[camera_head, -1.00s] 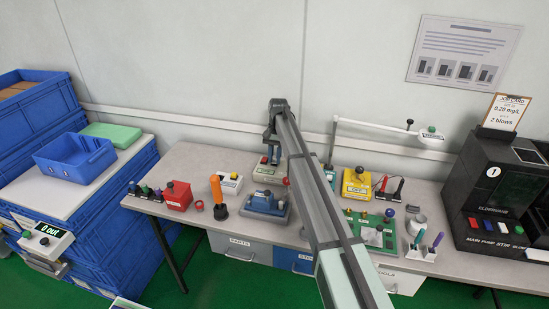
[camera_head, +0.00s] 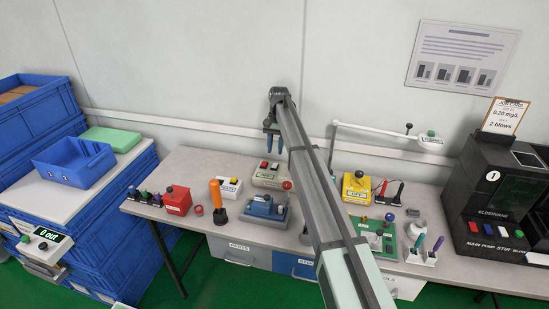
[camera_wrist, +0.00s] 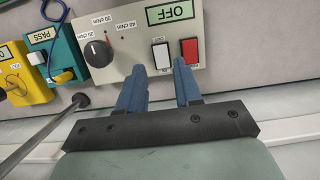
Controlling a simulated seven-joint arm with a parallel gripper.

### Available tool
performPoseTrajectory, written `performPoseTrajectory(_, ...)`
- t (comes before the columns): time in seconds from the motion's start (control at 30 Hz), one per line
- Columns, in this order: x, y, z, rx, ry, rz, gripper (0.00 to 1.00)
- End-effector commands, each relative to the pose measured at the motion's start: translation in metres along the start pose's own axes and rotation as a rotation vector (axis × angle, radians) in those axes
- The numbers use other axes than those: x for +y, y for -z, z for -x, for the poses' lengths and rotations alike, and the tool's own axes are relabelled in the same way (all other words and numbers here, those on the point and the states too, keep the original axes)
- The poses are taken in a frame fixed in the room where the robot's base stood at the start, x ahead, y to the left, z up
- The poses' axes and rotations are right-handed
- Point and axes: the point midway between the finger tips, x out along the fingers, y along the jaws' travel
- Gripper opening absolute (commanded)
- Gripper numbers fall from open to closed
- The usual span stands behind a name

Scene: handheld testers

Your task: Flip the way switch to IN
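I cannot make out a switch marked IN in either view. My gripper (camera_head: 272,141) hangs above the back of the bench, over a beige box (camera_head: 270,180). In the wrist view its two blue fingers (camera_wrist: 160,88) stand apart with nothing between them. Beyond the fingertips, the beige box shows a dial (camera_wrist: 98,52) with cNm marks, an OFF sign (camera_wrist: 170,12), a white rocker (camera_wrist: 161,55) and a red rocker (camera_wrist: 190,50). The fingers do not clearly touch it.
A red box (camera_head: 177,201), an orange-handled tool (camera_head: 217,201), a blue device (camera_head: 264,207) and a yellow box (camera_head: 356,187) crowd the bench. A black breath tester (camera_head: 495,200) stands at the right. Blue crates (camera_head: 100,225) stack up at the left.

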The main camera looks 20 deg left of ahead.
Motion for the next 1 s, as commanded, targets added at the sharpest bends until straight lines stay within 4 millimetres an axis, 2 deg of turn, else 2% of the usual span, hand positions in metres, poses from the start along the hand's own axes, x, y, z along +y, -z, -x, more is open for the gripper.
performPoseTrajectory(0.03,-0.001,0.002,0.013,0.003,0.001,0.000,0.34)
performPoseTrajectory(0.2,-0.001,0.002,0.043,0.002,0.001,0.000,0.34)
performPoseTrajectory(0.4,-0.001,0.001,0.067,0.000,0.000,0.000,0.34)
performPoseTrajectory(0.6,0.000,0.000,0.077,0.001,0.001,0.000,0.34)
performPoseTrajectory(1.0,-0.005,-0.001,0.076,0.004,-0.001,0.001,0.34)
